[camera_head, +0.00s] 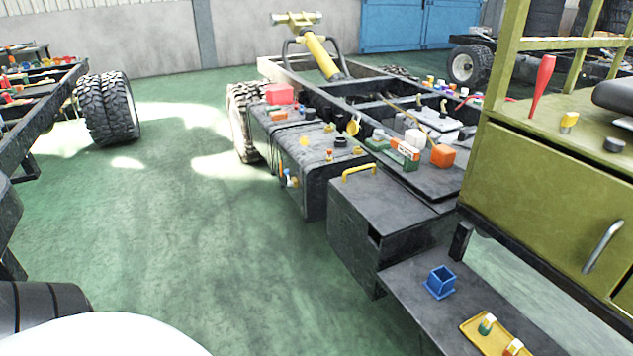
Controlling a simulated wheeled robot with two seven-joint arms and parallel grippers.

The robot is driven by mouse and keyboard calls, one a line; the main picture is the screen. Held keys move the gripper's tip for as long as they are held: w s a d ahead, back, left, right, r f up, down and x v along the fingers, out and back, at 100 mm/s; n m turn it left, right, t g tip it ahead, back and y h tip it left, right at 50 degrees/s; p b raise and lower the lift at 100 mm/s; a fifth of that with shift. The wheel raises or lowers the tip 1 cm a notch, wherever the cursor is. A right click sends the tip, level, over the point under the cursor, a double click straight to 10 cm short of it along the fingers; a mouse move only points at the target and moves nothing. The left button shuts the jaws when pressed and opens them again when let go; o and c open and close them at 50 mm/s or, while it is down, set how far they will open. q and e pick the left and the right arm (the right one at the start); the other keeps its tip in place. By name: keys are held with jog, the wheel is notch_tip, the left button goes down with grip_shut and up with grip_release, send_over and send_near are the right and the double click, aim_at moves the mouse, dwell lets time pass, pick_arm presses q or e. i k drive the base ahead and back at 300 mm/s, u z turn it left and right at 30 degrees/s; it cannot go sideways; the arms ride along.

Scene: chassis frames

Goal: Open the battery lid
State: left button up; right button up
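A dark grey box (372,225) is mounted on the chassis frame, right of centre, in the head view. I take it to be the battery box. Its flat lid (385,197) lies level on top and looks shut. A yellow handle (358,172) stands on the lid near its far left edge. A dark square opening shows on the box's front side. Neither of my grippers is in view, and nothing touches the lid or handle.
A low shelf (405,290) before the box holds a blue square cup (440,282) and a yellow tray (483,342) with small bottles. A green cabinet (550,195) stands close on the right. A dark tank (300,170) adjoins behind. Green floor (200,240) is clear on the left.

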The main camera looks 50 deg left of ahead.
aim_at(371, 196)
jog(key=u, duration=2)
jog(key=i, duration=1.45)
jog(key=z, duration=0.6)
